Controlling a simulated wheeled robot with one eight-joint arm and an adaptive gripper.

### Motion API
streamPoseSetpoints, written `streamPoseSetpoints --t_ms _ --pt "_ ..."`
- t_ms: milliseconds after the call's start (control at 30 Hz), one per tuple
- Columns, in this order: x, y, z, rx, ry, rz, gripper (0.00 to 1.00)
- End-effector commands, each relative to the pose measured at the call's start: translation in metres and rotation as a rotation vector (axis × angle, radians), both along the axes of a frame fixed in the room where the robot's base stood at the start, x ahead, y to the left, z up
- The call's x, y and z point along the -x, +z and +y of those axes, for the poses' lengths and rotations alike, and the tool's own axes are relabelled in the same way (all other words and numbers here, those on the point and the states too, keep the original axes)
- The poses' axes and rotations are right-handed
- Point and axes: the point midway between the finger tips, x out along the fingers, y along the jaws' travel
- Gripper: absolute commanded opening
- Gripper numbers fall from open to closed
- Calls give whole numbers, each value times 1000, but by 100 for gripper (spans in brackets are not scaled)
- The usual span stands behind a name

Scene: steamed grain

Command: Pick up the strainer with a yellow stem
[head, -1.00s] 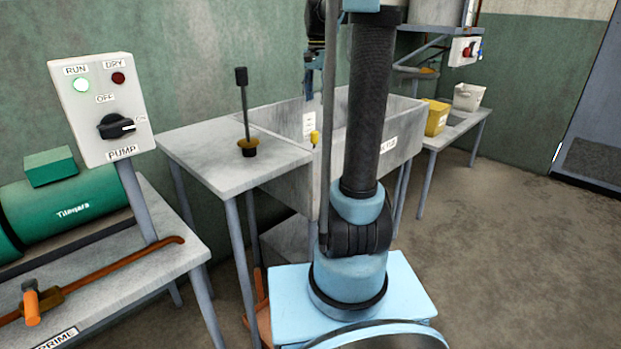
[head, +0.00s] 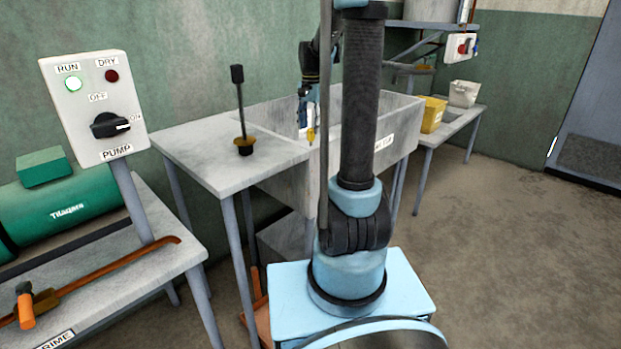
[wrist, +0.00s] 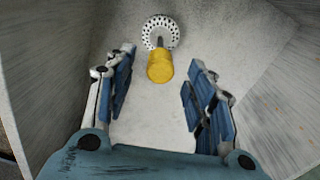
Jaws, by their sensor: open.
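The strainer (wrist: 160,30) is a pale, perforated disc with a thick yellow stem (wrist: 160,66), seen from above in the wrist view inside the grey trough (wrist: 230,50). In the head view, the yellow stem (head: 311,134) shows just above the trough's near rim; the disc is hidden. My gripper (wrist: 162,58) is open, with one blue finger to each side of the stem in the picture. The stem appears between and slightly beyond the fingertips, with no visible contact.
A dark plunger-like rod (head: 240,115) stands on the table left of the trough. A pump switch box (head: 97,108) and green pump (head: 60,205) are further left. Yellow (head: 433,114) and white (head: 463,93) containers stand on the right table. The trough walls surround my gripper's working space.

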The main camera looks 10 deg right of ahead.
Motion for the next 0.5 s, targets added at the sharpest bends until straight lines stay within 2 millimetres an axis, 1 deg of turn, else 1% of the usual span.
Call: streamPoseSetpoints --t_ms 167,400,500 --pt "-1 -11 0 0 0 0 50" --pt "-2 -42 0 0 0 0 50" --pt "-2 -50 0 0 0 0 50"
